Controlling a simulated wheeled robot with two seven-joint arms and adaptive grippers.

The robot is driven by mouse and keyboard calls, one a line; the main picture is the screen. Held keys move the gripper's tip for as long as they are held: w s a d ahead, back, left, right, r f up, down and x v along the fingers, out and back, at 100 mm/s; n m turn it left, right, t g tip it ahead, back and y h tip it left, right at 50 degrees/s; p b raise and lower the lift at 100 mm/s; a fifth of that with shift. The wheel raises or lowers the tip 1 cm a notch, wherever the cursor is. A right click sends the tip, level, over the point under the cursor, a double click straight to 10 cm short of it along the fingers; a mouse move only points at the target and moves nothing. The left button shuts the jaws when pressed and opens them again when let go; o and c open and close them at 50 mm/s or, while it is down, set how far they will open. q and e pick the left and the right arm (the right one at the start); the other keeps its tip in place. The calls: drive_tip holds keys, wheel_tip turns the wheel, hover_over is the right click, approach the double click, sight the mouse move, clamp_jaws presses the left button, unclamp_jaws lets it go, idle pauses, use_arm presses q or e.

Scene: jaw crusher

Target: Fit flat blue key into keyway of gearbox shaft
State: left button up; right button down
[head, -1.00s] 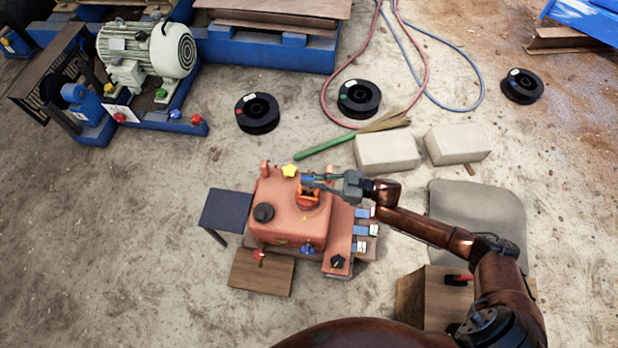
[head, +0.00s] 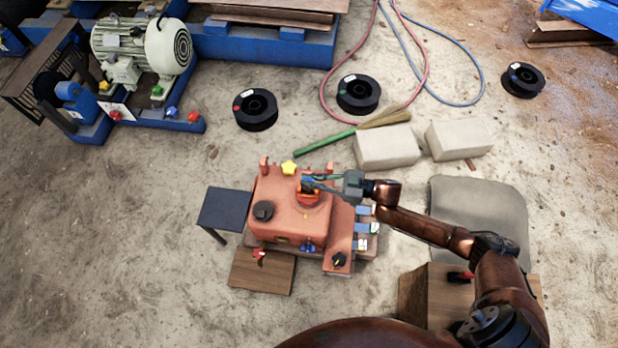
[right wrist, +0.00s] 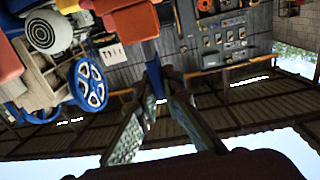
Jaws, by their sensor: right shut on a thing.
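The orange-red gearbox (head: 280,215) stands at the middle of the head view, with an orange round shaft part (head: 308,199) on its top. My right gripper (head: 316,185) reaches in from the right, just above this part. It is shut on the small blue key (head: 307,182), which is at or just over the shaft; I cannot tell whether they touch. In the right wrist view the blue key (right wrist: 154,78) shows between the fingertips (right wrist: 163,82). The keyway is too small to make out. My left gripper is not in view.
A small dark table (head: 223,208) stands left. Pale blocks (head: 388,147) and a green-handled broom (head: 325,143) lie behind.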

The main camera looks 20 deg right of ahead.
drive_tip(key=shift+f+b, duration=0.55)
drive_tip(key=shift+f, duration=0.45)
drive_tip(key=c, duration=2)
unclamp_jaws()
drive_tip(key=shift+f, duration=0.1)
drive_tip(key=shift+d, duration=0.1)
drive_tip(key=v, duration=1.2)
